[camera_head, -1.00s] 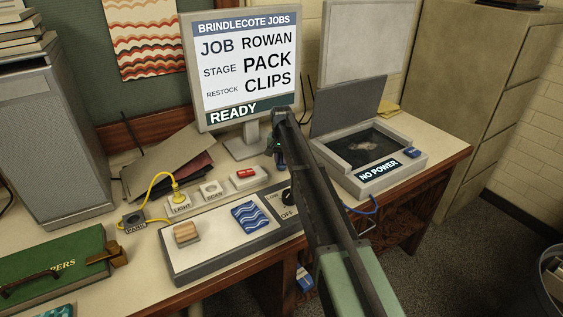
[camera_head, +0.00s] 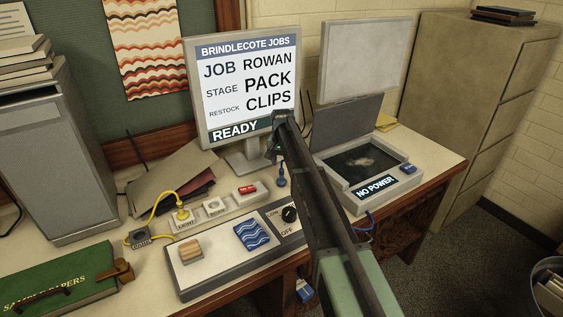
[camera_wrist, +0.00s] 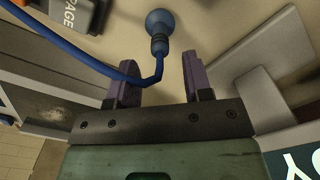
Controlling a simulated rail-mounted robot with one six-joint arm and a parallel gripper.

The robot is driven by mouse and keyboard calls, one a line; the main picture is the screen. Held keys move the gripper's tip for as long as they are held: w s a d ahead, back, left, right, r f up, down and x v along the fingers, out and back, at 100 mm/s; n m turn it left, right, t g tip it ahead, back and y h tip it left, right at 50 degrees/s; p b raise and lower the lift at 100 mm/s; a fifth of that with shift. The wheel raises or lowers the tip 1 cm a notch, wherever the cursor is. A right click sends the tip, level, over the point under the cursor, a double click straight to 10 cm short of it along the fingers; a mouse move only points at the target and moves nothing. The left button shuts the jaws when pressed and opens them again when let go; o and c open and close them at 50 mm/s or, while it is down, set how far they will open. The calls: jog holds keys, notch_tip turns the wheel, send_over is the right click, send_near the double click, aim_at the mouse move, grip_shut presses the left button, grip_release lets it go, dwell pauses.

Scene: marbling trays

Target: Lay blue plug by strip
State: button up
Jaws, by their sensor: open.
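The blue plug (camera_head: 281,178) is on the desk behind the right end of the white socket strip (camera_head: 228,203), below my gripper (camera_head: 275,152). In the wrist view the plug (camera_wrist: 160,25) shows just beyond the fingertips, with its blue cord running off to the left. My gripper (camera_wrist: 161,75) is open, with its two purple fingers apart. The plug looks apart from both fingers. The strip has sockets marked light and scan and a red switch; a yellow plug (camera_head: 182,214) sits in the light socket.
A monitor (camera_head: 245,80) stands behind my gripper. A scanner box (camera_head: 350,195) reading "NO POWER" is to the right. A panel (camera_head: 215,262) with a dial lies in front of the strip. A blue-and-white item (camera_head: 304,290) shows below the desk's front edge. A green case (camera_head: 60,280) lies at left.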

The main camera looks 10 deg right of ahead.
aim_at(282, 170)
notch_tip(282, 170, up, 6)
jog(key=p, duration=0.4)
jog(key=shift+s+f, duration=0.1)
jog(key=shift+s, duration=0.2)
jog(key=s+n, duration=0.4)
jog(key=s, duration=3.7)
jog(key=shift+s+n, duration=0.15)
jog(key=shift+n, duration=0.25)
